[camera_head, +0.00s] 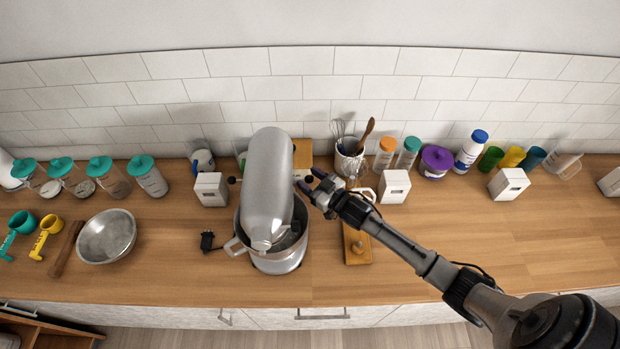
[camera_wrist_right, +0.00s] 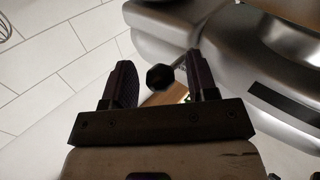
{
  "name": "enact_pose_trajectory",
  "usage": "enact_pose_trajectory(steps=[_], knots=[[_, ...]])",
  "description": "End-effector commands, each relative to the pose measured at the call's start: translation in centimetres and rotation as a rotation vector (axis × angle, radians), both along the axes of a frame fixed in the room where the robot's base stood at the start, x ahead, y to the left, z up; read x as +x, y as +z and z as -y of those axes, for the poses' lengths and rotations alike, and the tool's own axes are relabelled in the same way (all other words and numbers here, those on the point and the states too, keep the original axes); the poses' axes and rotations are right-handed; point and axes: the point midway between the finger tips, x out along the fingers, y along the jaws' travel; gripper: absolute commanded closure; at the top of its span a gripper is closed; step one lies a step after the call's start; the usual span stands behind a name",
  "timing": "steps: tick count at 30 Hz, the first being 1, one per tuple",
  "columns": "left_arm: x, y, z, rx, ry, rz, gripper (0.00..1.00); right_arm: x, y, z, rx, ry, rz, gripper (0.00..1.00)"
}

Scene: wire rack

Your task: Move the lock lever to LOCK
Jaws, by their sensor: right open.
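A grey stand mixer (camera_head: 270,185) stands on the wooden counter with its head down over a metal bowl (camera_head: 240,240). A dark lever knob (camera_wrist_right: 160,77) shows in the right wrist view, between the two fingers of my right gripper (camera_wrist_right: 161,85), with a visible gap on each side. In the head view my right gripper (camera_head: 309,180) is open at the right side of the mixer head, fingers pointing toward it. Another small black knob (camera_head: 231,180) sticks out on the mixer's left side. LOCK markings cannot be read. My left gripper is not in view.
A utensil crock (camera_head: 349,162) and a white box (camera_head: 395,187) stand close to my right gripper. A wooden board (camera_head: 357,250) lies under my forearm. A metal bowl (camera_head: 106,236) and several jars are at the left. The right front counter is clear.

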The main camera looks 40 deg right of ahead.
Motion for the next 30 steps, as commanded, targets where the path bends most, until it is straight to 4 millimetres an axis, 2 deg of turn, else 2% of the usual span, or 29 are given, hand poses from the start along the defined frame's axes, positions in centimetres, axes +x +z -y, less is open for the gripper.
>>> enact_pose_trajectory(steps=[9,25,30], knots=[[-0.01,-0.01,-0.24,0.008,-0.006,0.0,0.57,0.13,-0.01,-0.04,0.0,0.0,0.0,0.47],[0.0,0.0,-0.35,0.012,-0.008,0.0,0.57,0.11,0.0,-0.03,0.0,0.0,0.0,0.98],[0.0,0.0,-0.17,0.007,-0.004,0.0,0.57,0.11,-0.01,-0.02,0.0,0.0,0.0,1.0]])
